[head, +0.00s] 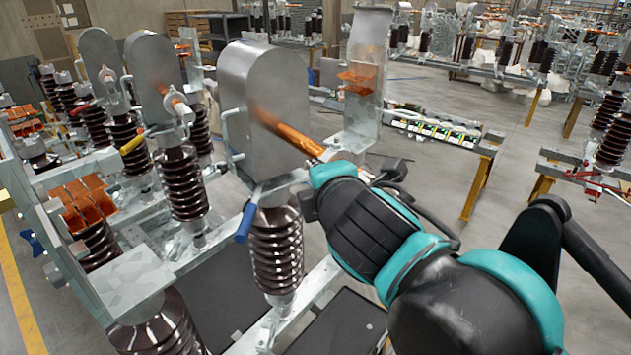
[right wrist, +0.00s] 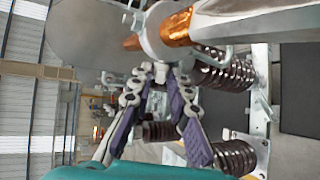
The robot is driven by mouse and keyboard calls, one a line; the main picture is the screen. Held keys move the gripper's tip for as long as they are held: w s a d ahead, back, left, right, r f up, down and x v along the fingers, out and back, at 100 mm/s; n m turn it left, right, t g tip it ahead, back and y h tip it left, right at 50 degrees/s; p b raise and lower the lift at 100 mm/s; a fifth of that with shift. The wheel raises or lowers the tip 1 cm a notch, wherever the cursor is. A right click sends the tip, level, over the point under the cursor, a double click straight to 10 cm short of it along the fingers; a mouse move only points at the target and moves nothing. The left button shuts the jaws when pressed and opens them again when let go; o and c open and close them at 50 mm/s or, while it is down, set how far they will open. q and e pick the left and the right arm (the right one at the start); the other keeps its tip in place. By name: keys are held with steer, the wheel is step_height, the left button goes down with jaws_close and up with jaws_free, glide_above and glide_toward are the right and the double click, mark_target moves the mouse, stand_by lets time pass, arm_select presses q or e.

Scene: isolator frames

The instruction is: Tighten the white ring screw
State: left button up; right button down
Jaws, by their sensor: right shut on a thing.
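In the right wrist view, my right gripper (right wrist: 161,82) has its two jointed fingers drawn together at the tips. They close on a small white ring screw (right wrist: 160,70) under the pale clamp that holds the copper rod (right wrist: 180,28). The fingertips cover most of the ring, so its thread and how far it is in cannot be seen. In the head view, my teal and black right arm reaches in from the lower right to the end of the copper rod (head: 290,138). The arm hides the ring and most of the gripper there. My left gripper is not in view.
Upright grey metal plates (head: 247,100) stand on brown ribbed insulators (head: 277,250) along a metal frame (head: 180,262). A blue-handled lever (head: 244,222) sticks out near the front insulator. More frames and benches stand behind. Grey floor (head: 425,150) lies open between them.

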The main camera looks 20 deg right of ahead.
steer(key=shift+s+f+m+t+b, duration=0.1)
steer(key=shift+f+m+t+b, duration=0.25)
steer(key=shift+t+b, duration=0.55)
steer(key=shift+t, duration=0.4)
steer(key=shift+r, duration=0.1)
steer(key=c, duration=1.4)
jaws_free()
steer(key=shift+d, duration=0.1)
steer(key=s, duration=0.5)
steer(key=s+r, duration=0.1)
steer(key=s, duration=0.1)
steer(key=shift+s+a, duration=0.15)
steer(key=shift+a, duration=0.1)
